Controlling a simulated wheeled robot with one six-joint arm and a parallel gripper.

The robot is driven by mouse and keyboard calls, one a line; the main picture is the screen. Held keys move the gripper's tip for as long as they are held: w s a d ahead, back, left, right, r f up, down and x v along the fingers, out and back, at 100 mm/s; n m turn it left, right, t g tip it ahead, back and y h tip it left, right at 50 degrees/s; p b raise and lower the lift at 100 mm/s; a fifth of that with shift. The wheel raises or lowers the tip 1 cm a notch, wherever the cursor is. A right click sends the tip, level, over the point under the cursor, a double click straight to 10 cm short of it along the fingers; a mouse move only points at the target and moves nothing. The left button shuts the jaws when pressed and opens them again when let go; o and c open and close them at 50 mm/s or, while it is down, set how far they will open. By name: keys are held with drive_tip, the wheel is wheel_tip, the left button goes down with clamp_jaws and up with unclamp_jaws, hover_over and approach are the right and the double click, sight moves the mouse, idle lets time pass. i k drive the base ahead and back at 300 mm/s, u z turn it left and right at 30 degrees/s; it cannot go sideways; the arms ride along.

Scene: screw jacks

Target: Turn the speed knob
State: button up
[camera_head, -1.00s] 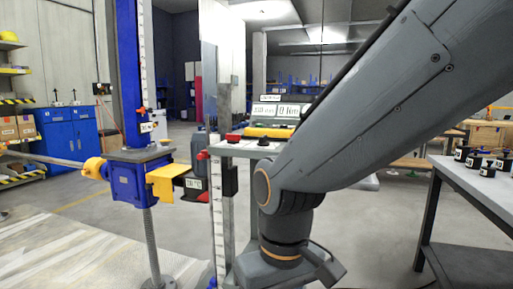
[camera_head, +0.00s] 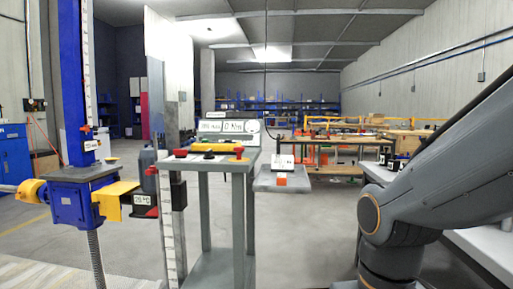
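A grey control console (camera_head: 238,200) on legs stands left of centre. Its sloped top carries a red button (camera_head: 181,153), a small black knob-like part (camera_head: 209,155) and a yellow-based part (camera_head: 239,159) with a reddish top. I cannot read which of these is the speed knob; the labels are too small. A display panel (camera_head: 229,126) rises behind them. My arm's dark grey links fill the lower right, apart from the console. My gripper is outside the picture, so its opening cannot be seen.
A blue screw jack (camera_head: 72,203) with a yellow bracket (camera_head: 115,200) stands left of the console. A small grey tray (camera_head: 283,182) adjoins the console's right side. A grey table (camera_head: 480,245) is at the right behind my arm. The floor between is clear.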

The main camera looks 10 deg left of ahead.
sight(208, 153)
drive_tip(key=u, duration=0.3)
drive_tip(key=i, duration=0.85)
drive_tip(key=u, duration=0.45)
